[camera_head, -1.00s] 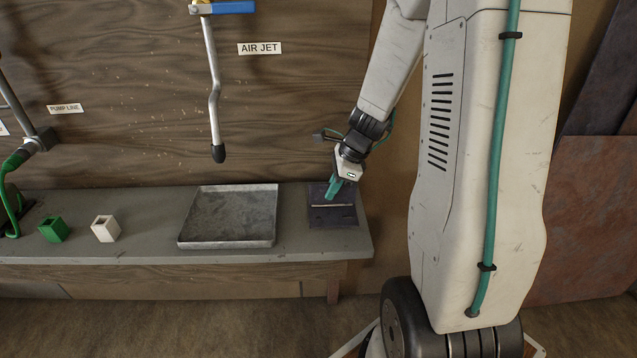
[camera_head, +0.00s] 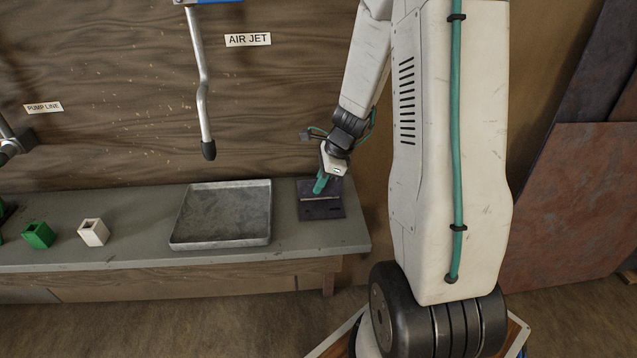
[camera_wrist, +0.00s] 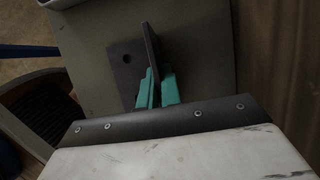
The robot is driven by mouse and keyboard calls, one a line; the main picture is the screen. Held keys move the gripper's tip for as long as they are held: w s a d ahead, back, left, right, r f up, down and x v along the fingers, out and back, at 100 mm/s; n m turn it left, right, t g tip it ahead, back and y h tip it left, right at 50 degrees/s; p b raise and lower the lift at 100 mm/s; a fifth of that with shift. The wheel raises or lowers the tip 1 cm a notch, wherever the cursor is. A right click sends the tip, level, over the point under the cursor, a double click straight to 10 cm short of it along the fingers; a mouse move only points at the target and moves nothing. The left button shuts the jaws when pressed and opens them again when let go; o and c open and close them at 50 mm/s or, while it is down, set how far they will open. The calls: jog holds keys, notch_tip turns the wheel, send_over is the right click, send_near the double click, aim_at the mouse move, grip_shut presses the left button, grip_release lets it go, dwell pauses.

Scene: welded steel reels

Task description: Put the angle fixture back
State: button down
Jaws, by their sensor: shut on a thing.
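The angle fixture (camera_head: 322,209), a dark angled metal piece, is at the right end of the grey bench. In the wrist view its flat plate with a round hole (camera_wrist: 126,61) and its upright plate (camera_wrist: 149,42), seen nearly edge-on, both show. My gripper (camera_head: 319,187) reaches down to it from above. In the wrist view its teal fingers (camera_wrist: 157,80) are shut on the upright plate, one on each side. The fingers hide the plate's near part. I cannot tell whether the fixture touches the bench or is slightly above it.
A shallow grey metal tray (camera_head: 221,239) lies just left of the fixture. A white hollow block (camera_head: 94,233) and a green one (camera_head: 38,236) stand further left on the bench (camera_head: 140,257). A metal lever (camera_head: 203,95) hangs above, by the AIR JET label (camera_head: 248,40).

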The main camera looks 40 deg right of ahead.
jog(key=c, duration=1.6)
grip_release()
jog(key=shift+f, duration=0.1)
